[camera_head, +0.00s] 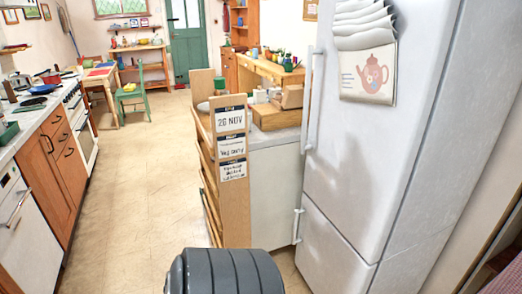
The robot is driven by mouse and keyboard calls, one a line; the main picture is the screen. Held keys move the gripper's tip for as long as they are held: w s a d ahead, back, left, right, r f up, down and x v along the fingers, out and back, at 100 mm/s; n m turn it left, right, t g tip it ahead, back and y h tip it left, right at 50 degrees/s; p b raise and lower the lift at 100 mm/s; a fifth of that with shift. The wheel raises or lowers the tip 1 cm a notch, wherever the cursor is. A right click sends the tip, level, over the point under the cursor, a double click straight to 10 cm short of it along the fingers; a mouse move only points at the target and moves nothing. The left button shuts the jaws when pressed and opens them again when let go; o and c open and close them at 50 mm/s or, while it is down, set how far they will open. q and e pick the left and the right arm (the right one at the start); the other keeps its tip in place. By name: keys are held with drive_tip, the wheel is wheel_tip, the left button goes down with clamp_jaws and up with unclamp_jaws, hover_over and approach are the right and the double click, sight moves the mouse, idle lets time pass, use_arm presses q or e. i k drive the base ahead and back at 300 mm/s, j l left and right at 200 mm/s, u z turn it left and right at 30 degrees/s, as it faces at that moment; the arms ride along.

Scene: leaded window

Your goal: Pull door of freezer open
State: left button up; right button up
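A tall white fridge-freezer stands at the right in the head view. Its upper door (350,150) has a long vertical white handle (314,100) along the left edge. The smaller lower door (332,255), the freezer, looks shut and is cut off by the bottom of the picture. A short vertical handle (298,226) sits near its upper left edge. Neither of my grippers is in view.
A counter unit (275,185) with a wooden rack (230,200) stands left of the fridge. Tiled floor (140,170) is clear between it and the left cabinets (60,170). A green chair (130,97) and green door (187,50) are farther back.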

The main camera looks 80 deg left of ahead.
sight(328, 263)
drive_tip(key=u, duration=1.85)
